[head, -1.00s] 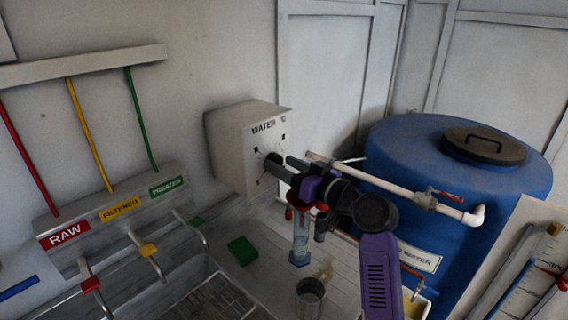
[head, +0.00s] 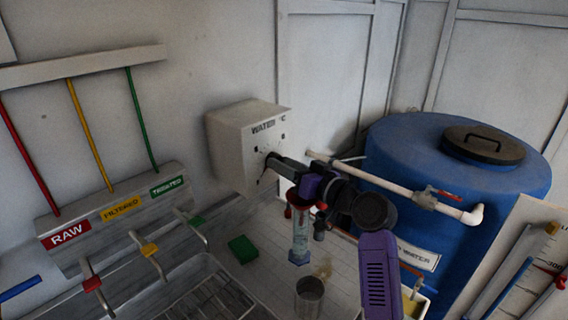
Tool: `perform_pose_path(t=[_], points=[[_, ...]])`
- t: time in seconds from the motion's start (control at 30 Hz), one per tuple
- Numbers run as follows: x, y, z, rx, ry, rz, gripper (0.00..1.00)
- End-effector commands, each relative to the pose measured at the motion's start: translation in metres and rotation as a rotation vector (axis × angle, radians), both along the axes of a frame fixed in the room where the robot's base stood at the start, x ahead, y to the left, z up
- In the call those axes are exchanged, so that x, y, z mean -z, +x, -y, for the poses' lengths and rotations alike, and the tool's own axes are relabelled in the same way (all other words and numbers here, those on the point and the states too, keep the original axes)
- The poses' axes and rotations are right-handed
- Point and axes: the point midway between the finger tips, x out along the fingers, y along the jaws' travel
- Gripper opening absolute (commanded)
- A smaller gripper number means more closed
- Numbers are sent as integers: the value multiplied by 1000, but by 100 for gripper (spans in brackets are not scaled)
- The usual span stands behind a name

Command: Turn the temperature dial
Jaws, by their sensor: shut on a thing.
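The temperature dial (head: 270,161) is a small black knob on the front of a white box (head: 230,150) marked "WATER °C". The box is fixed to the back wall. My gripper (head: 276,163) reaches it from the right, with its fingers shut on the dial. The fingers hide most of the dial, so its pointer and setting cannot be read. Small dark marks show on the panel around it.
Below stand a clear tube (head: 300,240), a metal cup (head: 309,297) and a green block (head: 243,249). Coloured taps (head: 150,250) are at left.

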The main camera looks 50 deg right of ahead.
Motion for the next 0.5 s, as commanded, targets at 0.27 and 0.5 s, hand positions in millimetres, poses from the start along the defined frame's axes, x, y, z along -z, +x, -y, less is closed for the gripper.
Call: perform_pose_path(t=[0.27, 0.5], points=[[-3, 0, 1, 1, 203, -8, 0], [-2, 0, 2, 3, 371, -14, 0]])
